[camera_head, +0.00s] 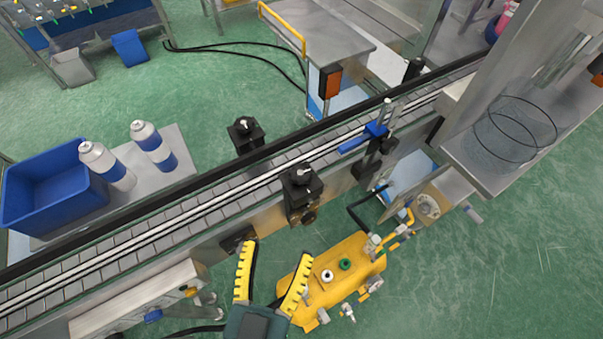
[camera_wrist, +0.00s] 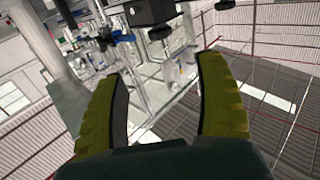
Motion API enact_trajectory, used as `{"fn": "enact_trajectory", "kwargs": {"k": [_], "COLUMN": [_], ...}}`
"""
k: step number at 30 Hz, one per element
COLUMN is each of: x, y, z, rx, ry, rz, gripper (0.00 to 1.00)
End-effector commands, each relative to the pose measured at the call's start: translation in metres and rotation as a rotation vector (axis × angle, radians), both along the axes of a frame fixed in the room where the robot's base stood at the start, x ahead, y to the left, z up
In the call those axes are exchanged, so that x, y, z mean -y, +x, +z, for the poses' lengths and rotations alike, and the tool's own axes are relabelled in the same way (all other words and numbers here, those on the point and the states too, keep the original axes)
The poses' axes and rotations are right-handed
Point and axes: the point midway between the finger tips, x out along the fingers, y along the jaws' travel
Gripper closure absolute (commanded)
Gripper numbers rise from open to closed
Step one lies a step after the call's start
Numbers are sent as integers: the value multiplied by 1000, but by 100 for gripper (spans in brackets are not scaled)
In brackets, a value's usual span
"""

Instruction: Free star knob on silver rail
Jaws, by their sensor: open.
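My gripper (camera_head: 277,254) is open and empty in the head view, in front of the conveyor and beside a yellow tank. Its two yellow-ridged fingers also show wide apart in the wrist view (camera_wrist: 160,72). A black clamp block (camera_head: 301,182) with a silver pin on top sits at the conveyor's near side, and a dark knob (camera_head: 309,215) shows low on it. In the wrist view a black block (camera_wrist: 149,11) with a dark knob (camera_wrist: 160,32) below it lies beyond the fingertips. Neither knob is touched. The knob's star shape is too small to confirm.
The conveyor (camera_head: 205,205) with its silver rail runs diagonally across. A second black block (camera_head: 245,134) stands on its far side. A blue clamp (camera_head: 376,130) stands farther right. The yellow tank (camera_head: 340,280) has fittings right of my gripper. Two cans and a blue bin (camera_head: 40,205) are left.

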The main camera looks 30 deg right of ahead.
Motion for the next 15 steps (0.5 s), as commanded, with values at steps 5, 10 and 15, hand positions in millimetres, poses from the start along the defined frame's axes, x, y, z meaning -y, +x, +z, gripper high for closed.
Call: {"fn": "enact_trajectory", "kwargs": {"k": [5, 10, 15], "x": [26, 53, 78], "y": [29, 61, 92], "z": [1, 2, 2], "rx": [3, 5, 4], "ry": [2, 1, 0], "rz": [-9, -7, -5], "gripper": [29, 29, 29]}}
